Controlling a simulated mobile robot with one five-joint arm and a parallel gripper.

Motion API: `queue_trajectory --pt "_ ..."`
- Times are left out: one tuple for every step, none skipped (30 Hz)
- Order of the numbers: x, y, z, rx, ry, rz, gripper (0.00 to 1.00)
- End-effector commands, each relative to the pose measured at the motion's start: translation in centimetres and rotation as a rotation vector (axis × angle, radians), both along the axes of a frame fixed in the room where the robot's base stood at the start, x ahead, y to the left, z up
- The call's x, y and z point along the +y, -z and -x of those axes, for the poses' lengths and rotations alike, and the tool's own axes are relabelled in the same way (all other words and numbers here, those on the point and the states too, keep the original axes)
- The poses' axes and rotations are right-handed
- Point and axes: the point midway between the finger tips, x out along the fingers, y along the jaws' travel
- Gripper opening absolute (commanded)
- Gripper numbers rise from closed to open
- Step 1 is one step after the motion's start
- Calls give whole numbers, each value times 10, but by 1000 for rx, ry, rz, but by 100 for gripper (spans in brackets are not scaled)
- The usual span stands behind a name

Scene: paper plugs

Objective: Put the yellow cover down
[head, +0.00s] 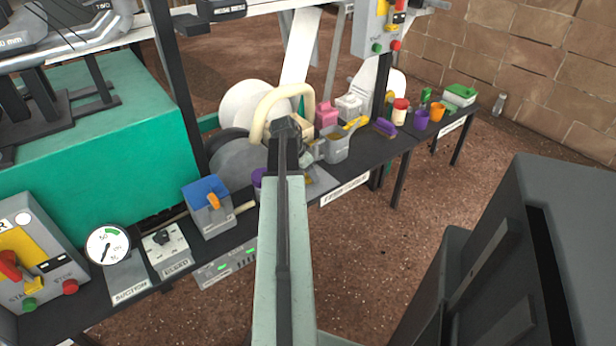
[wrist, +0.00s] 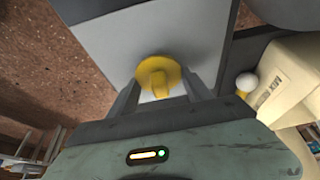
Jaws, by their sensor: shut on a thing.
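The yellow cover (wrist: 160,72), a round disc with a raised grip tab, shows in the wrist view between the two fingers of my gripper (wrist: 162,90). The fingers are shut on its tab. A pale grey flat surface shows just beyond the cover; I cannot tell whether the cover touches it. In the head view my gripper (head: 285,130) is over the middle of the dark bench (head: 360,160), and the cover is hidden behind my arm there.
A grey box (head: 335,144) stands right of my gripper, with a purple brush (head: 385,127) farther right. A blue-topped box (head: 207,205) and a gauge (head: 107,245) are to the left. Pale discs (head: 247,105) stand behind. In the wrist view a cream box (wrist: 285,80) is close at right.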

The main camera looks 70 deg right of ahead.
Motion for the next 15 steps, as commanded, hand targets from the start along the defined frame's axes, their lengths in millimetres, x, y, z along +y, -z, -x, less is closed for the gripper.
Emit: queue_trajectory --pt "0 -2 -1 0 -1 0 13" --pt "1 -2 -1 0 -2 0 13" --pt "1 -1 -1 0 -2 0 13" --pt "1 0 -1 0 -2 0 13" --pt "1 1 -2 0 -2 0 13" --pt "1 3 -2 0 -2 0 13" --pt "1 3 -2 0 -2 0 61" --pt "1 1 -2 0 -2 0 69" --pt "1 1 -1 0 -2 0 80" --pt "1 1 -1 0 -2 0 80" --pt "1 1 -1 0 -2 0 80" --pt "1 1 -1 0 -2 0 80" --pt "1 1 -1 0 -2 0 80" --pt "1 1 -1 0 -1 0 80" --pt "0 1 -1 0 -1 0 80"
